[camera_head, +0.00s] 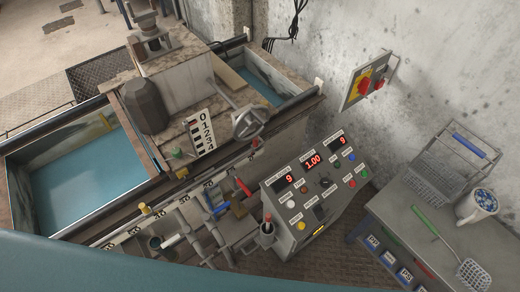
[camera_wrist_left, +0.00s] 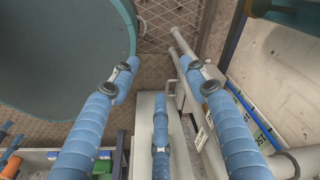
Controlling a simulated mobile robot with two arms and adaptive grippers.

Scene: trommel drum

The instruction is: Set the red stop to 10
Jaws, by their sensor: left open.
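In the head view, a red-handled piece (camera_head: 243,187) sits on the numbered rail along the front of the trough. I cannot tell for sure that it is the red stop, and its scale value is too small to read. The panel's red displays read 9, 1.00 and 9. My left gripper (camera_wrist_left: 162,66) shows only in the left wrist view, with its blue ribbed fingers spread apart. My right gripper is not in view.
A grey bench (camera_head: 400,215) at the right holds a wire basket (camera_head: 440,178), a green-handled skimmer (camera_head: 435,225) and a white bucket (camera_head: 478,203). A red-and-yellow switch box (camera_head: 366,82) is on the wall. A water-filled trough (camera_head: 85,180) is at the left. Pipes and valves crowd the rail.

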